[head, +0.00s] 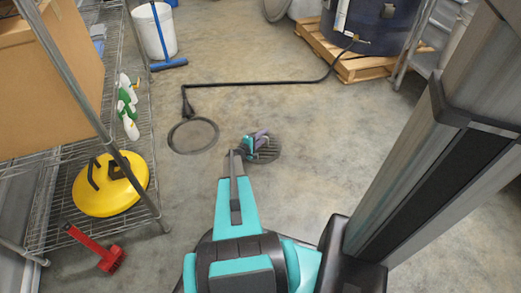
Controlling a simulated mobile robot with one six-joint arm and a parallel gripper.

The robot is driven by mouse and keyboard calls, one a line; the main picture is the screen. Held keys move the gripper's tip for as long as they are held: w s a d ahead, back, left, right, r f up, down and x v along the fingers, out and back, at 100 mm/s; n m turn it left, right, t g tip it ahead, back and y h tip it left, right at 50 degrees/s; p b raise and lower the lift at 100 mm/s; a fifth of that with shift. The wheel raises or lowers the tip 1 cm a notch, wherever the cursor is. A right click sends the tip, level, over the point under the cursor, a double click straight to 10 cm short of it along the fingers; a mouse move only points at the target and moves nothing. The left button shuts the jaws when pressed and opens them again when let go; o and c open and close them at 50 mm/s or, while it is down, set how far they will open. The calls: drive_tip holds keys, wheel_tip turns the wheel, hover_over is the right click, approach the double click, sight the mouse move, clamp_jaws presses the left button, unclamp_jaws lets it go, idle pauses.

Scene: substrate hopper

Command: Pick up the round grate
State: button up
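The round grate (268,154) is a dark, slatted disc low at the floor in the middle of the head view. My gripper (260,140), teal with purple-grey parts, is at the grate's upper left side and hides part of it. It looks very close to the grate, but I cannot tell whether it touches it. The fingers are too small and overlapped to show whether they are open or shut. A round, dark-rimmed opening or recess (193,136) is in the floor to the left of the grate.
A black hose (270,83) runs from a dark drum (370,22) on a wooden pallet (350,65) to beside the round recess. A wire shelf (140,92) stands left, with a yellow lid (110,187). A red brush (100,250) is low left. Floor right of the grate is clear.

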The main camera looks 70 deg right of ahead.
drive_tip(key=shift+x, duration=1.1)
clamp_jaws()
